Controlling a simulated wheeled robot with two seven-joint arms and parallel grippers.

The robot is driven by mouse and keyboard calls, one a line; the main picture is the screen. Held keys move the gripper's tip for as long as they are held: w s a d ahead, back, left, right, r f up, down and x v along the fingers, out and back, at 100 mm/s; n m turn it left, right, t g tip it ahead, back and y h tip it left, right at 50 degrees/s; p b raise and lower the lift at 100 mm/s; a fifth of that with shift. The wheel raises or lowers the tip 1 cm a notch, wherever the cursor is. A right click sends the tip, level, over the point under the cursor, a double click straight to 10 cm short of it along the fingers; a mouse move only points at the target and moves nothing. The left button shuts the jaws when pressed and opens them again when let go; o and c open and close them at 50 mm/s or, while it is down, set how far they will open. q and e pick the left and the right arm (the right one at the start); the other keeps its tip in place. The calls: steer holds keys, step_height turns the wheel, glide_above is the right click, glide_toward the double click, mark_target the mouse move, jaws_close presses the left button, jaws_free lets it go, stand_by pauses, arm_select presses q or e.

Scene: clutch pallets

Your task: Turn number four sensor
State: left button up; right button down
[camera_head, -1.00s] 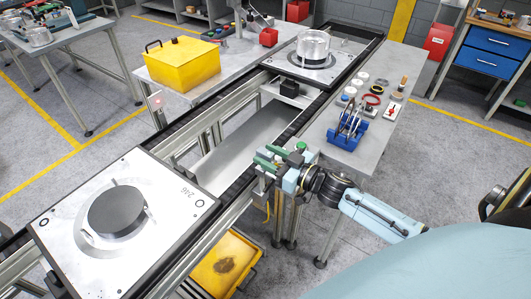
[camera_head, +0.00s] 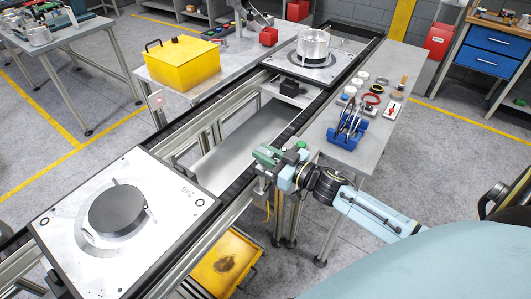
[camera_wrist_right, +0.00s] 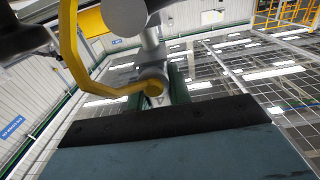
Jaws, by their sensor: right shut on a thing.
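My right gripper (camera_head: 264,158) is at the near rail of the conveyor, beside its outer edge. It is shut on a sensor, a small grey rounded part (camera_wrist_right: 152,82) with a curved yellow cable (camera_wrist_right: 75,50) in the right wrist view. My left gripper is not in view.
A pallet (camera_head: 185,250) with a dark disc lies on the conveyor at lower left; another (camera_head: 335,72) carries a metal part at the far end. A grey bench (camera_head: 335,160) with a blue tool rack (camera_head: 347,132) stands right of the gripper. A yellow bin (camera_head: 250,258) sits below.

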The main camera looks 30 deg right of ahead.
steer(key=shift+h, duration=0.3)
steer(key=shift+a+m+t+h+p, duration=0.15)
steer(key=shift+m+t+h+p, duration=0.4)
steer(key=shift+m+h, duration=0.55)
steer(key=shift+a+m+h, duration=0.1)
steer(key=shift+m+h, duration=0.6)
steer(key=shift+h, duration=0.5)
steer(key=m+h, duration=0.1)
steer(key=h, duration=0.1)
steer(key=shift+a+f+m+h, duration=0.1)
steer(key=shift+m+h, duration=0.3)
steer(key=shift+m+h+b, duration=0.85)
steer(key=shift+m+h, duration=0.05)
steer(key=shift+h, duration=0.8)
steer(key=c, duration=1.3)
jaws_free()
steer(key=shift+s, duration=0.1)
